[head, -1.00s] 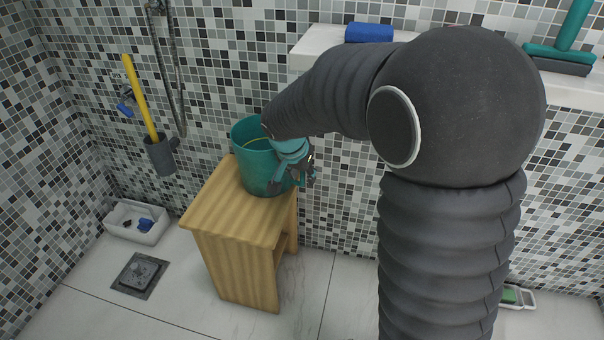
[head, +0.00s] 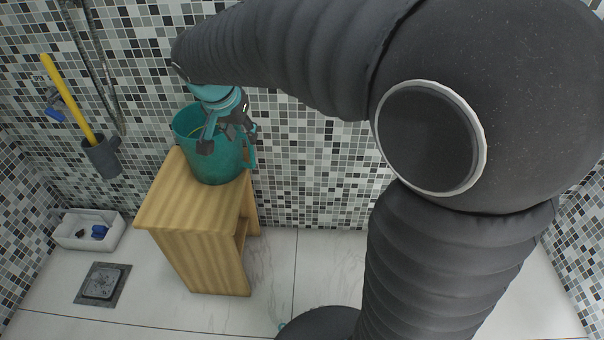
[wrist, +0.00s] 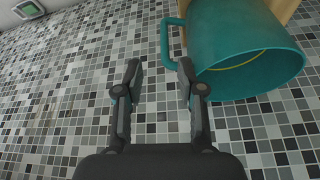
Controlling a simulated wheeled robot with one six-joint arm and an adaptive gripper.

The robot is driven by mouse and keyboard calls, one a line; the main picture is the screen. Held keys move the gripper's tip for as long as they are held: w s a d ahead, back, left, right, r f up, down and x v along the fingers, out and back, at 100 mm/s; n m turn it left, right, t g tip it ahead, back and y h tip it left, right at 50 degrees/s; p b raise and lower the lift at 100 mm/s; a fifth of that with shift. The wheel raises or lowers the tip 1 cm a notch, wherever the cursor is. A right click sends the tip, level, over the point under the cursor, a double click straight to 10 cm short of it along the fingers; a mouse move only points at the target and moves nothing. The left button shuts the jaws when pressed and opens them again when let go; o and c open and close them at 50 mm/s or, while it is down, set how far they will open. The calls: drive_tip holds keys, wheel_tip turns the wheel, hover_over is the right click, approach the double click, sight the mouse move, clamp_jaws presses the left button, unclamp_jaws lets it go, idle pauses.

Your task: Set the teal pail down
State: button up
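The teal pail (head: 213,165) stands upright on the wooden stool (head: 185,200), near the back of its top. In the wrist view the pail (wrist: 240,50) shows at the upper right, with its side handle (wrist: 167,42) toward the middle. My gripper (head: 227,138) is over the pail's near right side in the head view. In the wrist view my gripper (wrist: 157,72) is open, its two fingers well apart. The handle lies just beyond the fingertips, nearer the right finger, and no hold on it shows. The arm hides part of the scene behind it.
A yellow-handled brush (head: 70,100) stands in a dark wall holder (head: 102,157) at left. A white tray (head: 88,231) with small blue and dark items and a floor drain (head: 102,284) are on the floor. Tiled wall stands close behind the stool.

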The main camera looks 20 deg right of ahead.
drive_tip(key=s+d+n+t+y, duration=0.1)
drive_tip(key=s+d+n, duration=0.2)
drive_tip(key=s, duration=0.8)
drive_tip(key=s+d+n+y, duration=0.1)
drive_tip(key=s+d+n, duration=0.2)
drive_tip(key=s+d, duration=0.5)
drive_tip(key=s, duration=0.3)
drive_tip(key=shift+s+r+t, duration=0.25)
drive_tip(key=shift+s+t, duration=0.15)
